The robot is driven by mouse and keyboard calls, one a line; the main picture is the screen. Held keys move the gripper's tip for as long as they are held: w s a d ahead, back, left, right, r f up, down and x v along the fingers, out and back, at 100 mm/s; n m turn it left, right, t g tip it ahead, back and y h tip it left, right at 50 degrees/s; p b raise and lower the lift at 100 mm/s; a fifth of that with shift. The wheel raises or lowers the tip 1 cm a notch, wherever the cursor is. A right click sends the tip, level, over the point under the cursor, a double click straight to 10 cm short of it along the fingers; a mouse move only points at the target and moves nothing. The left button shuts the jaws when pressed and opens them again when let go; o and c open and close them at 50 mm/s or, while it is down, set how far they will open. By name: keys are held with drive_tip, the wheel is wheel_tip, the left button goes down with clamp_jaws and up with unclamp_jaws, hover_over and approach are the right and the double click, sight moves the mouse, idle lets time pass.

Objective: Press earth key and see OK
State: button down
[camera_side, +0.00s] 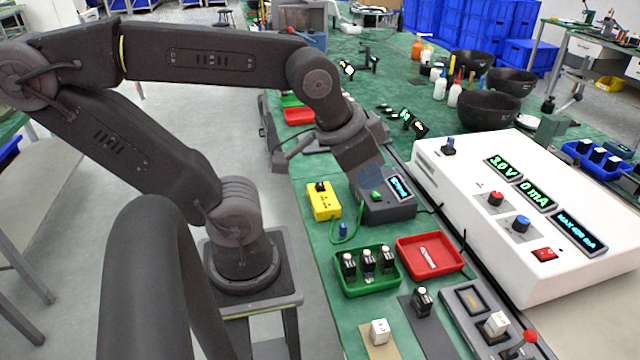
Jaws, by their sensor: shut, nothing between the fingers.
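A dark grey box (399,211) with a small lit display (400,188) stands on the green bench mat. A green button (376,195) shows on its top, left of the display. I take this button to be the earth key; its label cannot be read. The display's text is too small to read, so I cannot tell whether it says OK. My gripper (371,181) is shut and empty, pointing down just above the back of the box, close behind the button. I cannot tell whether it touches anything.
A yellow box (323,201) with a green lead stands left of the grey box. A green tray (367,284) of black parts and a red tray (430,256) lie in front. A large white power supply (470,190) stands to the right.

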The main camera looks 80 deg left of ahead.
drive_tip(key=shift+a, duration=0.1)
idle(0.8)
drive_tip(key=n+g+y, duration=0.7)
drive_tip(key=n, duration=0.3)
hover_over(322, 183)
wheel_tip(322, 183, down, 12)
drive_tip(key=shift+f, duration=0.2)
drive_tip(key=shift+t, duration=0.3)
drive_tip(key=shift+f, duration=4.3)
drive_tip(key=shift+f, duration=0.15)
drive_tip(key=shift+f, duration=0.25)
